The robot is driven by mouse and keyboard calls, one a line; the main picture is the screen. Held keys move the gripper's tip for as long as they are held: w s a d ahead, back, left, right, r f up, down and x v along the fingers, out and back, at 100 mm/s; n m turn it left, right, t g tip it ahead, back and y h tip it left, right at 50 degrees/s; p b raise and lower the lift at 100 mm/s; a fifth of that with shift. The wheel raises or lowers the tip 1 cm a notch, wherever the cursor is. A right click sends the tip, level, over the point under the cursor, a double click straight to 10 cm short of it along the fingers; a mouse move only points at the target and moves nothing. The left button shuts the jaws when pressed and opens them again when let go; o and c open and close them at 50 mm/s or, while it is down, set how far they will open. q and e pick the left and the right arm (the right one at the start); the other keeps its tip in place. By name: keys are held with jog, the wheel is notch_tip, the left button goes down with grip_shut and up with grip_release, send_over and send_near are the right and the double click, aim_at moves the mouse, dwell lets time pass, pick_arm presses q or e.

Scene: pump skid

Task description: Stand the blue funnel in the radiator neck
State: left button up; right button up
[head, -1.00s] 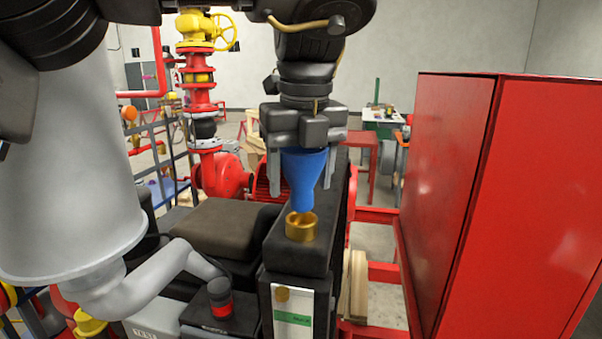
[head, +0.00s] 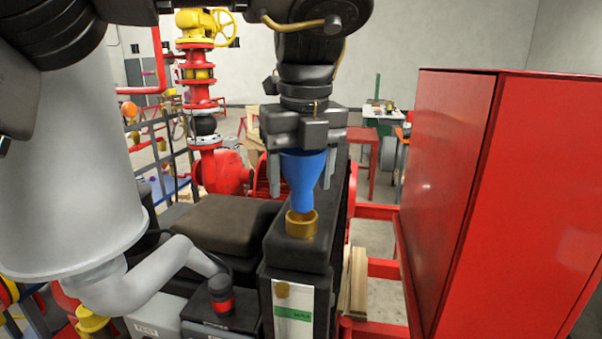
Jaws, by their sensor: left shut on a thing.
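The blue funnel (head: 304,182) hangs upright, wide end up, in my left gripper (head: 303,172). The gripper is shut on it, with a grey finger on either side. The brass radiator neck (head: 301,226) stands on top of the black radiator (head: 292,252). The funnel's narrow lower end is right at the neck's opening and overlaps its far rim in the picture. I cannot tell whether the tip is inside the neck or just above it. My right gripper is not in view.
A large red cabinet (head: 455,190) fills the right side. Red pipework with a yellow handwheel (head: 215,28) stands behind at the left. A black box with a red-banded cap (head: 221,295) sits left of the radiator.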

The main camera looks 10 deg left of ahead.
aim_at(303, 195)
pick_arm(q)
jog(key=shift+f+b, duration=0.45)
jog(key=shift+f, duration=0.35)
jog(key=shift+s+d+f+b, duration=0.15)
jog(key=shift+f+b, duration=0.1)
jog(key=shift+f, duration=0.15)
jog(key=shift+s+d+f+b, duration=0.15)
jog(key=shift+f+b, duration=0.1)
jog(key=shift+f, duration=0.15)
jog(key=o, duration=1.2)
jog(key=shift+c, duration=0.2)
jog(key=shift+w, duration=0.1)
jog(key=shift+r, duration=0.15)
